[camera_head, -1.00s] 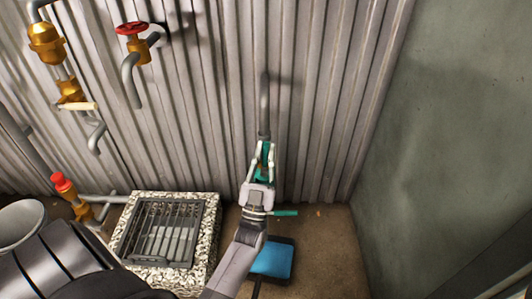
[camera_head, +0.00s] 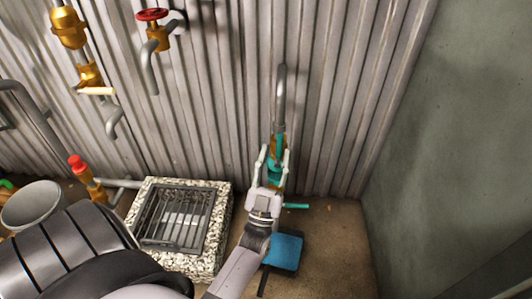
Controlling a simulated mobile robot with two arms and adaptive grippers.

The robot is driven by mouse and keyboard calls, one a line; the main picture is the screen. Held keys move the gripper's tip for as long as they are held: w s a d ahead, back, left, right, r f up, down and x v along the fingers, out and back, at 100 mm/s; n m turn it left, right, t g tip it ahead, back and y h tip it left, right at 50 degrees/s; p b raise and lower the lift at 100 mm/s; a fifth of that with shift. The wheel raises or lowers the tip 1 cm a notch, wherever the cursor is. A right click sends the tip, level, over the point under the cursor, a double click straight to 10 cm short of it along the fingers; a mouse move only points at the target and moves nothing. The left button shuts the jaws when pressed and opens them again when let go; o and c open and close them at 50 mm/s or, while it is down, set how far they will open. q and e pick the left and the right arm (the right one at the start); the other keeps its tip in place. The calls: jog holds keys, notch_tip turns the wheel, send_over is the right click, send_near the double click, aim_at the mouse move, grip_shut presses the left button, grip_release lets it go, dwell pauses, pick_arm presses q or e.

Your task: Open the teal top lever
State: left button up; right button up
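A grey pipe with a brass and teal valve stands against the corrugated wall. The teal top lever (camera_head: 279,143) shows at its upper part, partly hidden by my gripper. A second teal lever (camera_head: 296,206) sticks out to the right lower down. My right gripper is not in view.
A speckled stone drain box with a metal grate (camera_head: 222,222) stands to the left. A blue flat piece (camera_head: 284,252) lies by my arm. A red-wheel tap (camera_head: 153,15), brass fittings (camera_head: 68,27) and a grey bucket (camera_head: 32,205) are at left. A green-grey wall (camera_head: 450,140) bounds the right.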

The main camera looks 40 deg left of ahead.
pick_arm(q)
jog(key=s+d, duration=0.3)
jog(key=s, duration=0.5)
jog(key=shift+s, duration=0.25)
